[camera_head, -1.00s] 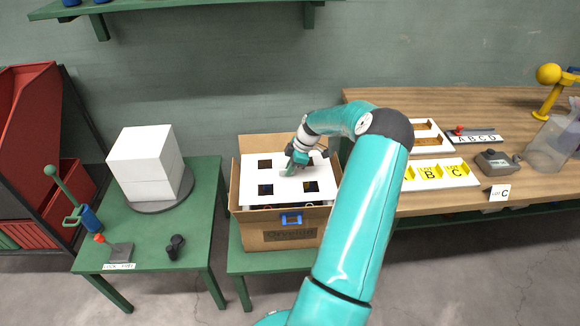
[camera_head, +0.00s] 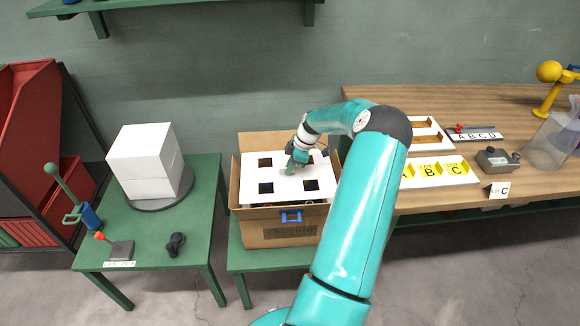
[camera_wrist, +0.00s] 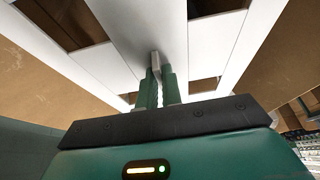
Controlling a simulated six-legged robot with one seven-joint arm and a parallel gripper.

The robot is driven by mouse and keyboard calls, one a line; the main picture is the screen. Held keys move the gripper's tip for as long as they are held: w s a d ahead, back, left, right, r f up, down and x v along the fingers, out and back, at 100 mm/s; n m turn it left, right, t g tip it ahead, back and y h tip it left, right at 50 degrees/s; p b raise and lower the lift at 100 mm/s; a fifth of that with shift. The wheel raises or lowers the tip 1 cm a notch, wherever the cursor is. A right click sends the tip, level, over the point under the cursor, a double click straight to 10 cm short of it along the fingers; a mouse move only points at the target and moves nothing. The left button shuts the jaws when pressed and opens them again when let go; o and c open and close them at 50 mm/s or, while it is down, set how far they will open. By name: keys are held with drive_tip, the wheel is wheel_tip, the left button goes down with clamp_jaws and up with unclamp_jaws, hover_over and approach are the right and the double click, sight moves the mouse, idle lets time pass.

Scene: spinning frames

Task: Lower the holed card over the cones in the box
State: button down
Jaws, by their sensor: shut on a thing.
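The holed card (camera_head: 288,196) is a white sheet with square holes, lying level in the mouth of the open cardboard box (camera_head: 290,236). My gripper (camera_head: 291,168) is above the card's middle and shut on it. In the wrist view the fingers (camera_wrist: 157,88) are closed on a small upright grip on the white card (camera_wrist: 205,50), with holes on either side. Brown box walls show beyond the card's edges. The cones are hidden under the card; only dark shows through the holes in the head view.
The box stands on a green bench (camera_head: 262,262) and has a blue latch (camera_head: 291,217) in front. A green table (camera_head: 205,200) at left holds a stack of white blocks (camera_head: 146,163). A wooden table (camera_head: 450,120) at right holds lettered trays (camera_head: 440,171).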

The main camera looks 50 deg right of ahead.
sight(292, 173)
drive_tip(key=shift+f, duration=0.1)
drive_tip(key=shift+f, duration=2.25)
drive_tip(key=shift+f, duration=0.1)
drive_tip(key=shift+f, duration=1.45)
drive_tip(key=shift+f, duration=0.15)
drive_tip(key=shift+f, duration=1)
drive_tip(key=shift+f, duration=0.2)
drive_tip(key=c, duration=0.9)
unclamp_jaws()
